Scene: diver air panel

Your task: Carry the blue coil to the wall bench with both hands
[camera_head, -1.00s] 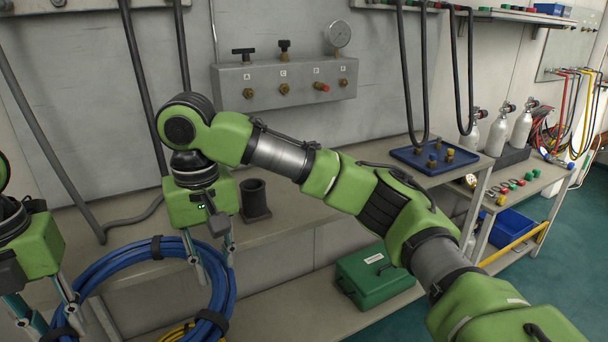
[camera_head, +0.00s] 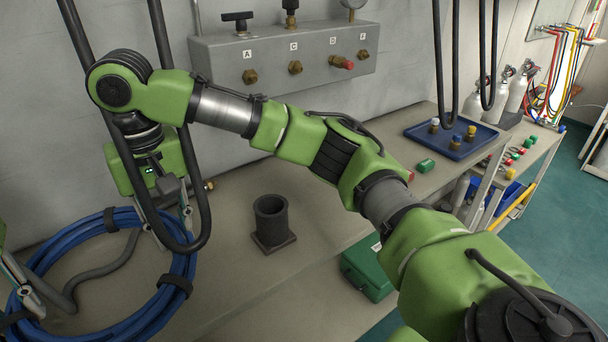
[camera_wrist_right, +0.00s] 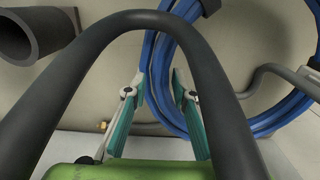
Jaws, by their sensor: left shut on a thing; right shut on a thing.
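The blue coil (camera_head: 151,314) is a thick ring of blue hose with black straps, at the lower left of the head view, overlapping the grey wall bench (camera_head: 330,215). Whether it touches the bench top I cannot tell. My right gripper (camera_head: 170,230) is shut on its upper right side; the wrist view shows the coil (camera_wrist_right: 161,75) between the teal fingers (camera_wrist_right: 160,88). My left gripper (camera_head: 28,298) is shut on its left side, mostly cut off by the picture edge. A black hanging hose loop (camera_head: 203,190) passes in front of my right gripper.
A black cup-shaped holder (camera_head: 271,219) stands on the bench right of the coil. A grey valve panel (camera_head: 285,55) is on the wall behind. A blue tray (camera_head: 455,142) lies further right. A green case (camera_head: 366,268) is below the bench top.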

